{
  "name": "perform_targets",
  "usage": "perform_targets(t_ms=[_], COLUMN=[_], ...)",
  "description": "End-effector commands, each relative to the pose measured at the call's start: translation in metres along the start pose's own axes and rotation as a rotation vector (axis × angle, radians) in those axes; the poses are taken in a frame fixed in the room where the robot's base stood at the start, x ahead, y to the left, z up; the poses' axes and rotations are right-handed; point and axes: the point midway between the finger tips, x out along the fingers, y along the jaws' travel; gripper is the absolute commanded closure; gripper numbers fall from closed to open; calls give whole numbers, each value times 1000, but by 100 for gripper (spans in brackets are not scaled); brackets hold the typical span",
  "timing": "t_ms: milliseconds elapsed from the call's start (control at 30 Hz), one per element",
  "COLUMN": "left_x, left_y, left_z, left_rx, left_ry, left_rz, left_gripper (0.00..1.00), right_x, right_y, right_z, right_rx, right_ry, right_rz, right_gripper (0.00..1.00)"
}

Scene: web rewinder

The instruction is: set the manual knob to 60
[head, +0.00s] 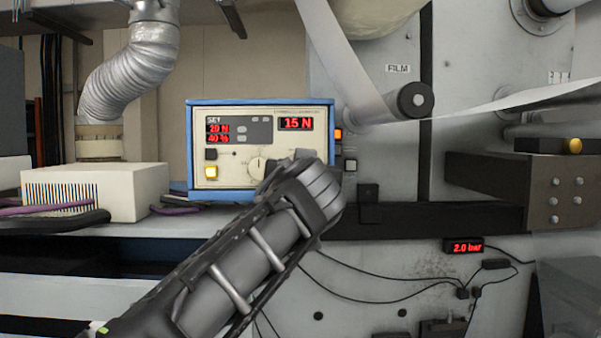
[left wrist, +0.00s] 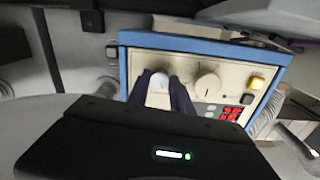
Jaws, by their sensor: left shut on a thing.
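The blue-framed control box (head: 188,150) has a set display (head: 218,133) reading 20 N and 40 %, and a second display (head: 296,123) reading 15 N. A pale round knob (head: 257,165) with a dial is uncovered on its lower front; it also shows in the left wrist view (left wrist: 207,84). My left gripper (head: 290,160) is at the box's lower right. In the left wrist view its dark fingers (left wrist: 162,92) are shut on another pale knob (left wrist: 160,78), beside the uncovered one. The knob labels are too small to read. My right gripper is out of view.
A yellow lit button (head: 210,172) is at the box's lower left. A white vented box (head: 95,190) and purple cables stand to the left. A grey roller (head: 415,100) with web is at the right, above a dark bar (head: 420,218).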

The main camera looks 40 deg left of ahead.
Motion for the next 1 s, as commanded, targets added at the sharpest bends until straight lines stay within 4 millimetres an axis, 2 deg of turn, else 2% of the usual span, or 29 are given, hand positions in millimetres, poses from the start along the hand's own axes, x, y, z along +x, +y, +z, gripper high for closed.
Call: perform_targets(t_ms=[267, 1000], left_x=[0, 0], left_y=[0, 0], left_z=[0, -2], left_rx=[155, 813], left_ry=[0, 1], left_rz=[2, 2], left_gripper=[100, 100], right_x=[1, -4], right_y=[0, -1], right_z=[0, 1], right_rx=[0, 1], right_ry=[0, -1], right_rz=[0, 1], right_gripper=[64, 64])
